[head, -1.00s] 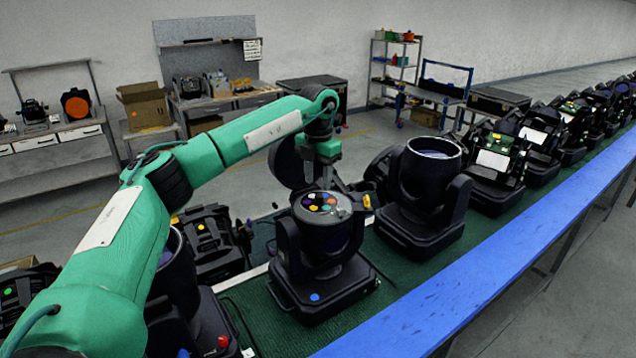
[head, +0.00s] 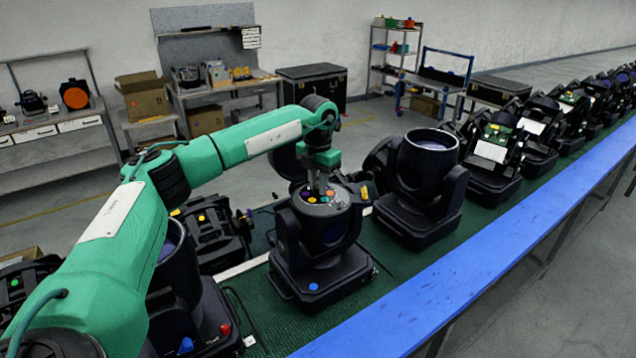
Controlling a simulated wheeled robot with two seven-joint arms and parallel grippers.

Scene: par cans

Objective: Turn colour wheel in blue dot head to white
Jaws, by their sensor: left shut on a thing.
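The blue dot head (head: 322,244) is a black moving-head lamp on the green bench top, with a blue dot (head: 314,286) on its base. Its top is open and shows the colour wheel (head: 334,202), a disc with several coloured filters. My left gripper (head: 319,192) points straight down at the wheel and is shut on it near the far part of the disc. The fingertips hide part of the wheel. A dark round lid stands open behind the head. My right gripper is not in view.
A black head (head: 421,175) with a wide round opening stands close on the right. Another head with a yellow dot (head: 208,235) lies to the left. A head with a red knob (head: 224,329) is at the front left. A blue rail (head: 470,260) edges the bench.

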